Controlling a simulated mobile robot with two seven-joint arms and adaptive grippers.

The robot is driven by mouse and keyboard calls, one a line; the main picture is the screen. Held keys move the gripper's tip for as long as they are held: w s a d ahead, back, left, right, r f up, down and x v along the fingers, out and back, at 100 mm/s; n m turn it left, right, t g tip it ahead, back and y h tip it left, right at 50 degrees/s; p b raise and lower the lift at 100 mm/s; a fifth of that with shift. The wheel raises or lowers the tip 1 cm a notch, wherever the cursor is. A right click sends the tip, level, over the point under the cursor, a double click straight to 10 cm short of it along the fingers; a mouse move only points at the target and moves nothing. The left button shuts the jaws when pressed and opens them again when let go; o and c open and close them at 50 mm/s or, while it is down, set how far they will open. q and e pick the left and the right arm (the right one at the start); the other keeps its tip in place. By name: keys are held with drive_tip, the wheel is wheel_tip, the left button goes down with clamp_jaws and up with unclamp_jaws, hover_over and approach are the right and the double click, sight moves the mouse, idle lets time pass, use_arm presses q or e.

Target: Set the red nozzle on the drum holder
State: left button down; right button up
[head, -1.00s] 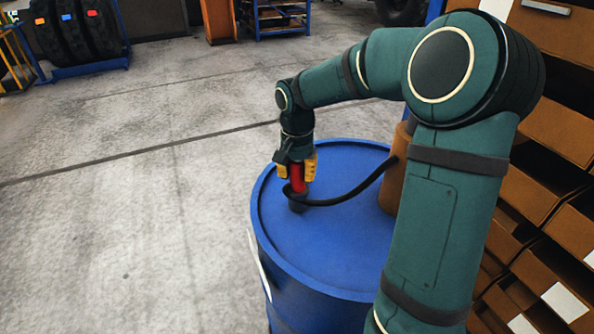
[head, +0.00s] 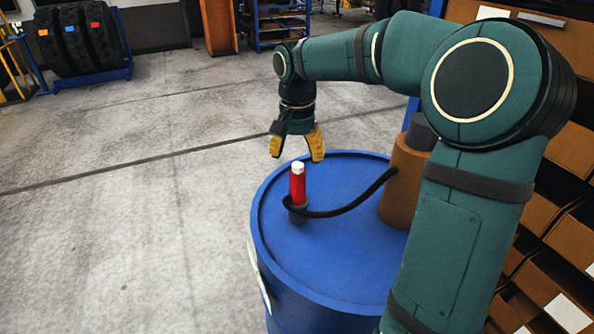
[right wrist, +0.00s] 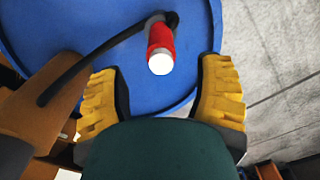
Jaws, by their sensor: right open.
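The red nozzle (head: 298,186) with a white tip stands upright in the dark holder (head: 298,214) near the left side of the blue drum top (head: 335,255). A black hose runs from the nozzle's base to a brown cylinder. My right gripper (head: 297,157) is open and empty, above the nozzle and apart from it. In the right wrist view the nozzle (right wrist: 160,47) shows ahead, between and beyond the spread yellow fingers (right wrist: 163,100). The hose end hides part of the holder. My left gripper is not in view.
The brown cylinder (head: 402,185) stands on the drum's right side, with the black hose (head: 350,203) across the top. Shelves with brown bins (head: 570,145) are at the right. Open concrete floor lies left of the drum. A tire rack (head: 85,78) stands far left.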

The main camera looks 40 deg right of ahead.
drive_tip(key=shift+r, duration=1.6)
